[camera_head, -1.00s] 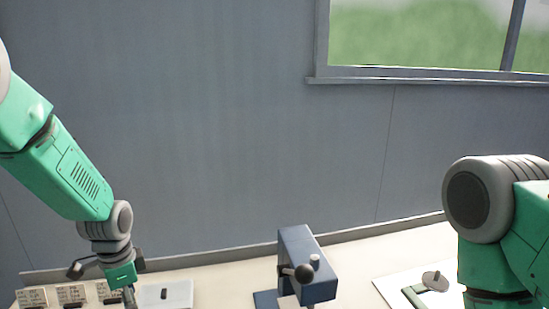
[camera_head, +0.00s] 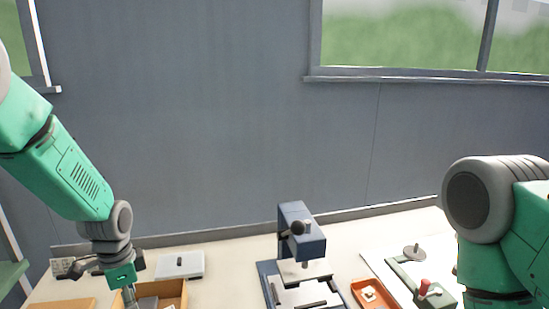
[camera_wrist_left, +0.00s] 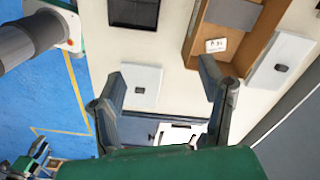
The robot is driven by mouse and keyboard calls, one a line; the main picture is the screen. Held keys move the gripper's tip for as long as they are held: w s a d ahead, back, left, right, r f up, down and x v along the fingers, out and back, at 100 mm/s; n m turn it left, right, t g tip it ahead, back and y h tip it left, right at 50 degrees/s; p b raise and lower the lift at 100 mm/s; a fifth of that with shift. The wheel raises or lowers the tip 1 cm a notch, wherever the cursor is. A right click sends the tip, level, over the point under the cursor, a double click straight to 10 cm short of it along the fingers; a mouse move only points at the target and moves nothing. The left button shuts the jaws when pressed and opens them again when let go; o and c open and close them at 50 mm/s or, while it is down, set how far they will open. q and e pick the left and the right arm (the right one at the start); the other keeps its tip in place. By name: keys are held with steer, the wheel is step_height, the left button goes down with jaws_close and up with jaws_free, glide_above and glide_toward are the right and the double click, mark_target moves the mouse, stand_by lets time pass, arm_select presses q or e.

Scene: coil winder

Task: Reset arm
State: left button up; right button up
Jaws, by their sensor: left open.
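My left gripper (camera_head: 128,292) hangs over the left part of the table in the head view, partly cut off by the bottom edge. In the left wrist view its two fingers (camera_wrist_left: 160,88) are spread wide with nothing between them. My right arm (camera_head: 505,230) comes in at the right edge; its gripper is out of view. A blue machine (camera_head: 303,248) with a black ball knob stands mid-table on a blue base, apart from both arms.
A brown open box (camera_head: 178,290) lies near my left gripper, with a white plate (camera_head: 180,266) behind it. An orange tray (camera_head: 363,287) and a green fixture with a red knob (camera_head: 424,287) lie right of the machine. Pale table shows between them.

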arm_select(q)
steer(key=s+f+n, duration=0.5)
steer(key=s+f, duration=0.8)
steer(key=s+d+f+n, duration=0.1)
steer(key=s+f+n, duration=0.15)
steer(key=s, duration=0.75)
steer(key=s+d+f+n, duration=0.15)
steer(key=s+n, duration=0.25)
steer(key=s, duration=0.6)
steer(key=shift+m+t, duration=0.3)
steer(key=shift+m, duration=0.15)
steer(key=f+b, duration=0.5)
steer(key=w+f+b, duration=0.1)
steer(key=f+b, duration=0.5)
steer(key=w+f+b, duration=0.1)
steer(key=f+b, duration=0.4)
steer(key=b, duration=0.1)
steer(key=shift+w+d+f, duration=0.15)
steer(key=shift+w+f, duration=0.1)
steer(key=shift+f, duration=0.1)
steer(key=shift+r, duration=0.1)
arm_select(e)
step_height(320, 180, down, 17)
steer(key=shift+f, duration=0.15)
arm_select(q)
steer(key=shift+c, duration=0.3)
arm_select(e)
steer(key=shift+s, duration=0.15)
steer(key=shift+c, duration=0.4)
